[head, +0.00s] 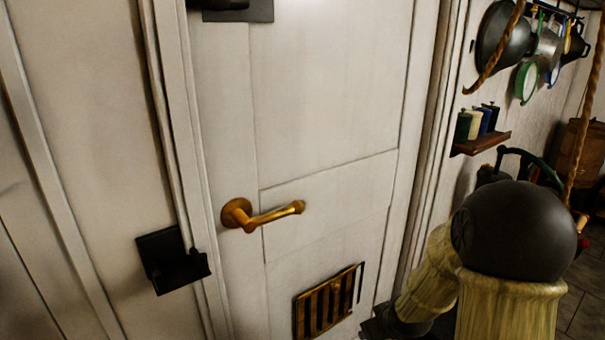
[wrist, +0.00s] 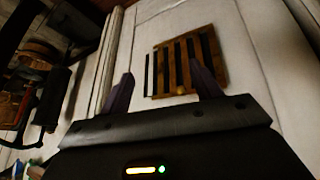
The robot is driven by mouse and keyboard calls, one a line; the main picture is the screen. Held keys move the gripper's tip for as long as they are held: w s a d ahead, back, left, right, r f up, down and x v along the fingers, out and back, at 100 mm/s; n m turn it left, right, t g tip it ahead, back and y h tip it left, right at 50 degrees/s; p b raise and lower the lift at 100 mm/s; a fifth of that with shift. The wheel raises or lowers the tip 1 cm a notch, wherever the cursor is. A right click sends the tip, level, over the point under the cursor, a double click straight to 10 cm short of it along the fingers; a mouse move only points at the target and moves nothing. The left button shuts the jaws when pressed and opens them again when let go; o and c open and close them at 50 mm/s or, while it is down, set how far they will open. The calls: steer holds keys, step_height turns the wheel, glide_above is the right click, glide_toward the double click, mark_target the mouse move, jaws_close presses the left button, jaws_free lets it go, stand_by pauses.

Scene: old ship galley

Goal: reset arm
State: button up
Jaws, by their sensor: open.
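My gripper (wrist: 163,90) shows in the wrist view with its two dark fingers spread apart and nothing between them. Beyond the fingers is the slatted brass vent (wrist: 182,62) low on the white door. In the head view my arm is at the lower right, in front of the door's right edge, and my gripper is not clearly seen there. The white door (head: 320,90) looks shut in its frame. Its brass lever handle (head: 262,215) sticks out level to the right, and the vent (head: 325,303) is below it.
A black bracket (head: 172,260) is on the wall left of the door. On the right, pans (head: 505,40) hang above a small shelf (head: 482,143) with several canisters. A rope (head: 585,110) hangs there. Some dark floor (head: 588,300) shows at the lower right.

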steer(key=s+a+r+m+g, duration=0.1)
steer(key=s+r+m+g, duration=0.15)
steer(key=s, duration=0.45)
steer(key=s+a+r+m+g, duration=0.1)
steer(key=s+a+r, duration=0.1)
steer(key=s+r, duration=0.35)
steer(key=w+p+v, duration=0.2)
steer(key=p+v, duration=0.9)
steer(key=p, duration=0.1)
steer(key=w+a+r+p+v, duration=0.1)
steer(key=w+p+v, duration=0.1)
steer(key=p+v, duration=0.9)
steer(key=shift+r+h+p, duration=0.15)
steer(key=shift+h+p, duration=0.15)
steer(key=shift+p, duration=0.65)
steer(key=shift+d, duration=0.15)
